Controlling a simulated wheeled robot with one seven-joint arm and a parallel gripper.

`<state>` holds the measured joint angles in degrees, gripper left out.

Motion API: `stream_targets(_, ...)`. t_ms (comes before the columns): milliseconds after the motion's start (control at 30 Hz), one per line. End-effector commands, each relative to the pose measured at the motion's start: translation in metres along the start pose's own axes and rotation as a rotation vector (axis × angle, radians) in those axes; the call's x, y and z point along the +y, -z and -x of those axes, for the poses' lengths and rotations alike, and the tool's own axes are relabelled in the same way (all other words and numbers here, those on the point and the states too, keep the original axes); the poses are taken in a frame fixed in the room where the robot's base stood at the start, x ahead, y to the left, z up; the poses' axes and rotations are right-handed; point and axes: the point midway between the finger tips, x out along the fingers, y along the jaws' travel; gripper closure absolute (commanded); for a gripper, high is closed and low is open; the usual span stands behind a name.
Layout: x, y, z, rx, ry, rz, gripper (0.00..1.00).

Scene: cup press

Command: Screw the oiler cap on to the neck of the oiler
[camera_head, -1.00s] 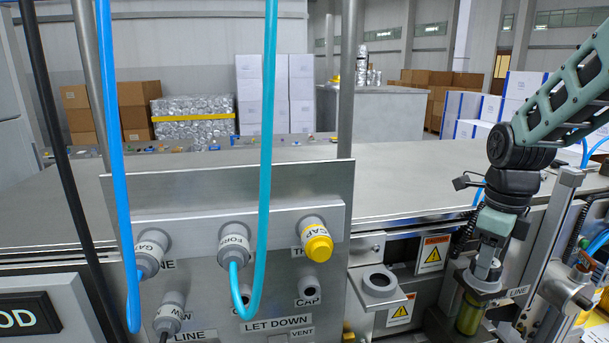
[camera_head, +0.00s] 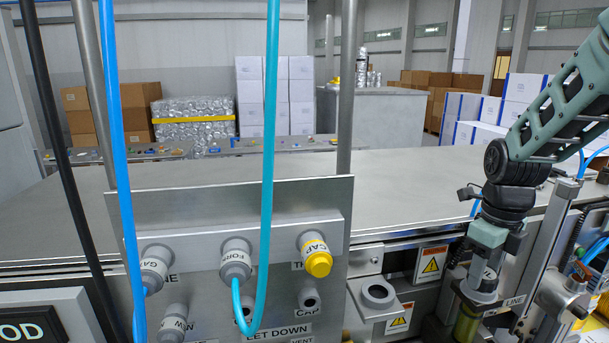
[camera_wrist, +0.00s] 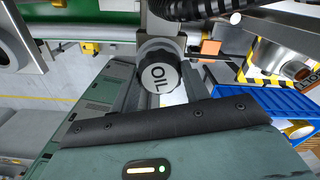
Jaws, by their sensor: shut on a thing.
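The oiler (camera_head: 467,325) has a yellow-green bowl and hangs below a grey bracket at the lower right of the head view. The oiler cap (camera_head: 483,277) is grey and sits upright at the oiler's top; whether its thread is engaged cannot be told. My gripper (camera_head: 487,262) points down from above and is shut on the cap. The neck of the oiler is hidden under the cap and gripper.
A metal panel carries a yellow-ended CAP plug (camera_head: 317,258) and other grey plugs with blue and teal hoses. An empty ring holder (camera_head: 378,291) juts out left of the oiler. A metal fitting (camera_head: 566,292) stands close on the right. The steel tabletop (camera_head: 400,195) is clear.

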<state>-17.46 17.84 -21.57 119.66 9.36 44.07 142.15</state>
Motion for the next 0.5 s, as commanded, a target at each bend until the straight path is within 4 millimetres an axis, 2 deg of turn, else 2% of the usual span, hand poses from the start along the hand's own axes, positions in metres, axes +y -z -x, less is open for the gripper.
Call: stream_targets(500, 0.0004, 0.0002, 0.001, 0.002, -0.001, -0.116, 0.88)
